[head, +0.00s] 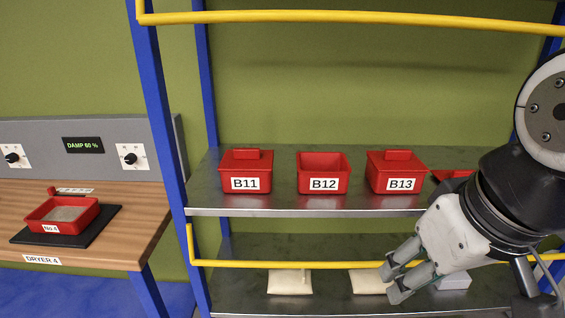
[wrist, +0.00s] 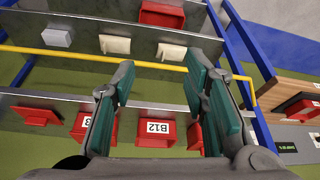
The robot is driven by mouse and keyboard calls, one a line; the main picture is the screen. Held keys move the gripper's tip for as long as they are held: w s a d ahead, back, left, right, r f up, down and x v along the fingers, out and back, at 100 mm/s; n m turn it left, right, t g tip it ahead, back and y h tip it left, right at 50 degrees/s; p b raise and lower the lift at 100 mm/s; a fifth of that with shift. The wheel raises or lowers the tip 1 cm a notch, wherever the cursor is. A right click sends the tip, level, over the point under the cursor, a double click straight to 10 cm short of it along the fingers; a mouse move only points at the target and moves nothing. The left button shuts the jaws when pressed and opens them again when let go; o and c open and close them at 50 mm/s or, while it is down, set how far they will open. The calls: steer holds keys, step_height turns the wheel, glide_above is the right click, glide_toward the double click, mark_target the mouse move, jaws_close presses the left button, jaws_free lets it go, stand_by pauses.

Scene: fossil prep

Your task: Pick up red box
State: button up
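Several red boxes stand in a row on the shelf. Box B11 (head: 246,171) and box B13 (head: 396,172) have lids with handles; box B12 (head: 324,172) between them looks open-topped. Another open red box (head: 68,214), holding grey material, sits on the dryer's dark pad. My gripper (head: 390,282) is open and empty, low in front of the shelves. In the wrist view, B12 (wrist: 156,132) shows between the fingers; the fingers partly cover B11 and B13.
A yellow rail (head: 300,264) crosses in front of the lower shelf, another (head: 330,16) the top. Pale bags (head: 290,282) and a grey block (head: 455,281) lie on the lower shelf. The wrist view shows another red box (wrist: 162,14) lower down. Blue posts (head: 160,95) frame the rack.

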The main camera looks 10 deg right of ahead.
steer(key=o, duration=1.2)
steer(key=w+n+b, duration=0.1)
steer(key=w+b, duration=0.1)
steer(key=w+n+y+b, duration=0.1)
steer(key=w+b, duration=0.1)
steer(key=w+n+b, duration=0.1)
steer(key=w+b, duration=0.1)
steer(key=shift+w+d+r+g+y, duration=0.15)
steer(key=shift+w+r+g+y, duration=0.15)
steer(key=shift+w+y, duration=0.1)
steer(key=shift+c, duration=0.2)
steer(key=w+d+r+n+g+y+b, duration=0.1)
steer(key=w+d+n+g+y+b, duration=0.1)
steer(key=w+n+b, duration=0.7)
steer(key=d+n+b, duration=0.1)
steer(key=b, duration=0.5)
steer(key=shift+d+r+n, duration=0.25)
steer(key=shift+r+n, duration=0.05)
steer(key=shift+r, duration=0.1)
steer(key=shift+w, duration=0.15)
